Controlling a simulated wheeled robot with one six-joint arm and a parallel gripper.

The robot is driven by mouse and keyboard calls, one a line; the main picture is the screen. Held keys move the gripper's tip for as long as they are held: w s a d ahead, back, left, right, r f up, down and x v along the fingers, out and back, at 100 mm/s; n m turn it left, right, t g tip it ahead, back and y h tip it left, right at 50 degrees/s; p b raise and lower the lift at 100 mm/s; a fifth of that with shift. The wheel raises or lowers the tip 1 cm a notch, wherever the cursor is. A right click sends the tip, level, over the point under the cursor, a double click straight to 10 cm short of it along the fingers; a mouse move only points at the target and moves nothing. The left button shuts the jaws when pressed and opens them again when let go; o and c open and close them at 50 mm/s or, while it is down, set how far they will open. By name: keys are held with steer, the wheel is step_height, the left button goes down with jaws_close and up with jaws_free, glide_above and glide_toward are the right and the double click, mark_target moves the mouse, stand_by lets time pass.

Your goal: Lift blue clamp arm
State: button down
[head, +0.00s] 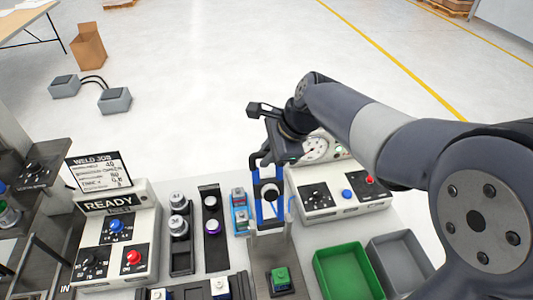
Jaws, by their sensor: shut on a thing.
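The blue clamp arm (258,211) shows as a blue bar at the dark clamp fixture, in the middle of the bench in the head view. My gripper (267,162) comes in from the upper right and is above the fixture. Its jaws are shut on the clamp arm, at the arm's far end. The exact contact is small and partly hidden by the gripper's dark body. I cannot tell how steeply the clamp arm is tilted.
A READY panel (107,235) stands at left and a gauge box (342,193) at right. A green bin (345,270) and grey bin (399,262) sit front right. Parts racks (181,262) stand left of the fixture. A green-topped part (280,278) is in front.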

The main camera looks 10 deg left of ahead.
stand_by(0.3)
steer(key=c, duration=1.4)
jaws_free()
steer(key=b+v, duration=0.1)
steer(key=v, duration=0.9)
steer(key=shift+s+d+r+b, duration=0.1)
steer(key=shift+d+r+b, duration=0.15)
steer(key=shift+r+b, duration=0.05)
steer(key=shift+o, duration=0.3)
